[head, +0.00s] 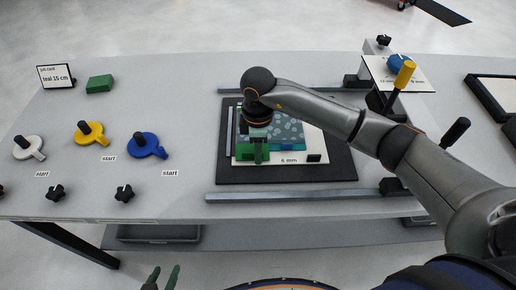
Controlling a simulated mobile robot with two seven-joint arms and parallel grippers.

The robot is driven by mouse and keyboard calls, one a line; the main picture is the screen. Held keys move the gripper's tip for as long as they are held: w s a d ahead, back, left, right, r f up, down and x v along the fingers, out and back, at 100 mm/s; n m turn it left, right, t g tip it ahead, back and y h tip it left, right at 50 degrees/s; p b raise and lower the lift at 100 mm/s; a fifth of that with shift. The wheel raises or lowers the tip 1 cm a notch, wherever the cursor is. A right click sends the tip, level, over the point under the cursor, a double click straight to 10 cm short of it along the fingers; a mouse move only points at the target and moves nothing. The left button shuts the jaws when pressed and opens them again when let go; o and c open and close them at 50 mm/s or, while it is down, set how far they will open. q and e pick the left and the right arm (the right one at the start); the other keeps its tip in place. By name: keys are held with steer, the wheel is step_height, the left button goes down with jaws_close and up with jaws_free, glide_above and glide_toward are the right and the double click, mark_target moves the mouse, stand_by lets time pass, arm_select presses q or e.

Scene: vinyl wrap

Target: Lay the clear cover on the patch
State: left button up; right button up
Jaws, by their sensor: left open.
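A teal patch (291,129) with pale spots lies on a white sheet (306,147) marked "6 mm", on a black mat (337,165). My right gripper (257,158) points down over the left part of the patch. Its green fingers are low over the sheet, and I cannot tell whether they are shut on anything. The hand hides part of the patch. I cannot make out the clear cover for certain. My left gripper (163,278) is open and empty at the bottom edge, in front of the table.
Metal rails (300,195) run behind and in front of the mat. White, yellow (88,133) and blue (148,145) handled tools stand at left. A "teal 15 cm" card (57,76) and green block (99,84) are behind them.

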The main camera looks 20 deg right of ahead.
steer(key=shift+r, duration=0.1)
step_height(320, 180, up, 12)
steer(key=shift+b, duration=0.3)
stand_by(0.3)
stand_by(0.4)
